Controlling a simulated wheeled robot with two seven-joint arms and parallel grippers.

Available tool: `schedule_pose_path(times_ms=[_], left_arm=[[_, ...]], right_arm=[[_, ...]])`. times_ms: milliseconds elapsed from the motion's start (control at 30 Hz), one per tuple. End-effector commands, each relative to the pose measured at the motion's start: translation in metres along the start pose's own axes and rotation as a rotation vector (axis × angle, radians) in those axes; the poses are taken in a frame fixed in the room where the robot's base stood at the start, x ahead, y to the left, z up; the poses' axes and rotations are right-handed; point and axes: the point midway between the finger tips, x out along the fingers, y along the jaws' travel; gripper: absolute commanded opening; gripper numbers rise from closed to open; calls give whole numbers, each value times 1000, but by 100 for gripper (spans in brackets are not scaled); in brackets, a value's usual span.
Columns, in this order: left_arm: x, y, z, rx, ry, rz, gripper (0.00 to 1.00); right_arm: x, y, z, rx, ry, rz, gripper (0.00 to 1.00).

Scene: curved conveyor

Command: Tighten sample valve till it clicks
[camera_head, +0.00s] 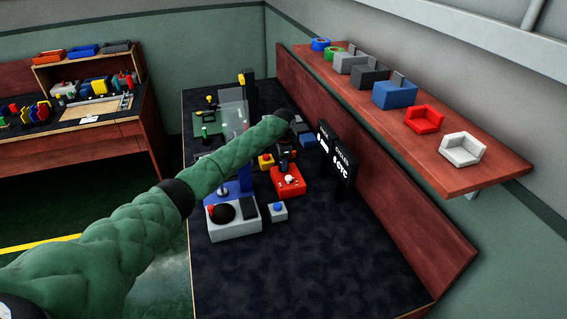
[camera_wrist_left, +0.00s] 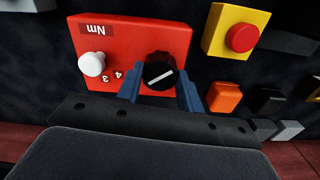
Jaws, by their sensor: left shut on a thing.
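A red box (camera_head: 290,186) stands on the dark table; in the left wrist view the red box (camera_wrist_left: 130,30) shows upside-down lettering "Nm" and the digits 3 and 4. On it are a white knob (camera_wrist_left: 92,64) and a black knob (camera_wrist_left: 158,70) with a white pointer line. My left gripper (camera_head: 286,164) comes down over the box. Its two blue fingers (camera_wrist_left: 160,92) are shut on the black knob, one on each side. I cannot tell which part is the sample valve. My right gripper is not in view.
A yellow box with a red button (camera_wrist_left: 240,37) stands beside the red box. A grey box with a black dome (camera_head: 234,229) and a small blue-button box (camera_head: 278,211) stand nearer. Dark display panels (camera_head: 342,165) stand to the right. The near table is clear.

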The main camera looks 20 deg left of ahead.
Motion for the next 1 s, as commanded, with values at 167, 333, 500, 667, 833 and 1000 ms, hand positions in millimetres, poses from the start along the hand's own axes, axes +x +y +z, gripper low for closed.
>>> schedule_pose_path(times_ms=[167,333,500,667,833,1000], left_arm=[[-3,-2,0,80,3,-4,14],[-3,-2,0,123,3,-4,14],[-4,-2,0,140,3,-4,14],[-4,-2,0,142,3,-5,14],[-4,-2,0,141,3,-5,14],[-3,-2,0,141,2,-4,59]], right_arm=[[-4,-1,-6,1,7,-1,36],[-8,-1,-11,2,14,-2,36],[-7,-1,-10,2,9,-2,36],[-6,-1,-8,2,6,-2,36],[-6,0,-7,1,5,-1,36],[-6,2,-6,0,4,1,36]])
